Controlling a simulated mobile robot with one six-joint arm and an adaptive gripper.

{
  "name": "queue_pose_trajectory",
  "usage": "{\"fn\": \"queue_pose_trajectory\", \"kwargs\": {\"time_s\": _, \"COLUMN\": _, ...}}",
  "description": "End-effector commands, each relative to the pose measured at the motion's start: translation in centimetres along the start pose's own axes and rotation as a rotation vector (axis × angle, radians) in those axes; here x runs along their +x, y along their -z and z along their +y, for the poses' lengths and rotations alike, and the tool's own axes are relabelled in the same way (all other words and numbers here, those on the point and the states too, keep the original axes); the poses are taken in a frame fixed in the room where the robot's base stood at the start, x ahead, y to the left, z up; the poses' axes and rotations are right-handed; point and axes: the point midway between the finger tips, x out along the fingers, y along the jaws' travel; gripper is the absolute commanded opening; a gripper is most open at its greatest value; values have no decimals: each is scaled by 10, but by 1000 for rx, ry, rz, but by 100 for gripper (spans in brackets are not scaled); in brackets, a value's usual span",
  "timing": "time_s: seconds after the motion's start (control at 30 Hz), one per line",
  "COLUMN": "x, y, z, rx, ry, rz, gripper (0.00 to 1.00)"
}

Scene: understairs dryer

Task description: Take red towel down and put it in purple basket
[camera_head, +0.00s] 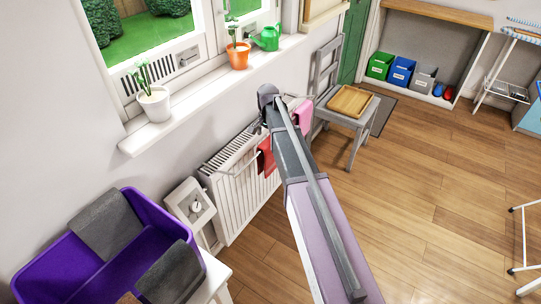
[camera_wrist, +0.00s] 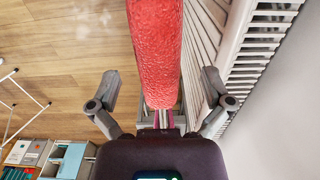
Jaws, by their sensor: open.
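The red towel (camera_head: 266,158) hangs on the rack at the white radiator, partly hidden behind my arm in the head view. In the wrist view the red towel (camera_wrist: 158,50) runs down the middle between the two fingers. My gripper (camera_wrist: 160,76) is open, one finger on each side of the towel, with a gap on both sides. Its fingers are not clear in the head view. The purple basket (camera_head: 112,275) stands at the lower left on a white surface, with grey cloths over its rim and a divider inside.
A pink towel (camera_head: 304,114) hangs farther along the rack. The radiator (camera_head: 235,190) is under a windowsill (camera_head: 190,98) with potted plants and a green watering can (camera_head: 267,38). A grey chair (camera_head: 350,118) holds a wooden tray. A white framed object (camera_head: 190,207) stands between basket and radiator.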

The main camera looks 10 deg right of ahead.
Motion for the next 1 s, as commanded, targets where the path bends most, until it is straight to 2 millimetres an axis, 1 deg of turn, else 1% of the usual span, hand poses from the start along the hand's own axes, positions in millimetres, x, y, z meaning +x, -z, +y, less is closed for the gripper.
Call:
{"fn": "queue_pose_trajectory", "kwargs": {"time_s": 0.2, "x": 1, "y": 0, "z": 0, "rx": 0, "ry": 0, "rz": 0, "gripper": 100}}
{"fn": "queue_pose_trajectory", "kwargs": {"time_s": 0.37, "x": 6, "y": 0, "z": 0, "rx": 0, "ry": 0, "rz": 0, "gripper": 100}}
{"fn": "queue_pose_trajectory", "kwargs": {"time_s": 0.8, "x": 40, "y": 0, "z": 2, "rx": 0, "ry": 0, "rz": 0, "gripper": 100}}
{"fn": "queue_pose_trajectory", "kwargs": {"time_s": 1.0, "x": 50, "y": 0, "z": 2, "rx": 0, "ry": 0, "rz": 0, "gripper": 100}}
